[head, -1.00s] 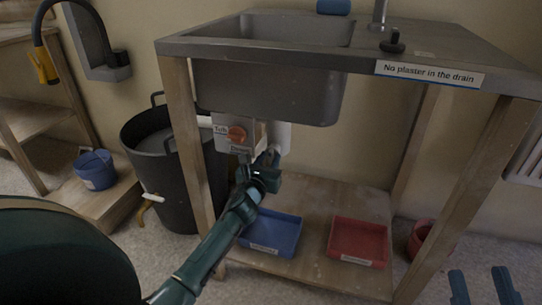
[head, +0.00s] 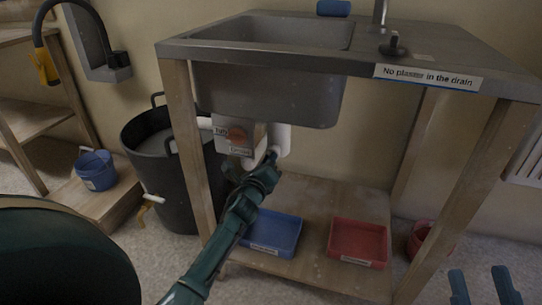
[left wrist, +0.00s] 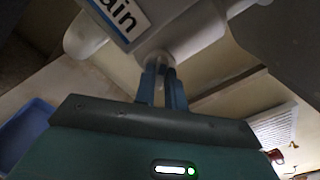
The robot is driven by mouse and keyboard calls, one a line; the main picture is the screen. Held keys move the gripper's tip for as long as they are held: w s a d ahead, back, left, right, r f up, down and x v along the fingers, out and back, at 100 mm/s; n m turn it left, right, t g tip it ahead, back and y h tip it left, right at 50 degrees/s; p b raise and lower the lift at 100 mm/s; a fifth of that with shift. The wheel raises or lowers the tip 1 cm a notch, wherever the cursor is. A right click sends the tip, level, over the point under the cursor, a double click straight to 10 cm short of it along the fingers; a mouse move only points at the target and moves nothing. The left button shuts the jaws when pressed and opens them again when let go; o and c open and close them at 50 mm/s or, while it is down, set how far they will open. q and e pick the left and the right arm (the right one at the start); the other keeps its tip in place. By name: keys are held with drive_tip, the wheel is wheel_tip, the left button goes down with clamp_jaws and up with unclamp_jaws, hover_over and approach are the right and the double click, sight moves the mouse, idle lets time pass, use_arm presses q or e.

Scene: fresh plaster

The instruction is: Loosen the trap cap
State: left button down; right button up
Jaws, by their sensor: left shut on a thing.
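My left gripper (left wrist: 162,72) is under this drain fitting. Its blue fingers are shut on a small pale grey piece (left wrist: 160,66) at the fitting's underside, which looks like the trap cap. In the head view my own wrist hides the fingertips and the cap. My right gripper (head: 482,287) is at the bottom right, fingers apart and empty.
The grey sink (head: 268,95) is above, and wooden legs (head: 188,150) flank the space. A blue tray (head: 272,233) and a red tray (head: 358,242) sit on the lower shelf. A black tub (head: 160,180) stands left, close to the leg.

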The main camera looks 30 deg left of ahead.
use_arm(q)
drive_tip(key=n+p, duration=0.1)
drive_tip(key=n, duration=0.7)
drive_tip(key=shift+p, duration=0.35)
drive_tip(key=n+p, duration=0.2)
drive_tip(key=n, duration=0.6)
drive_tip(key=shift+p, duration=0.3)
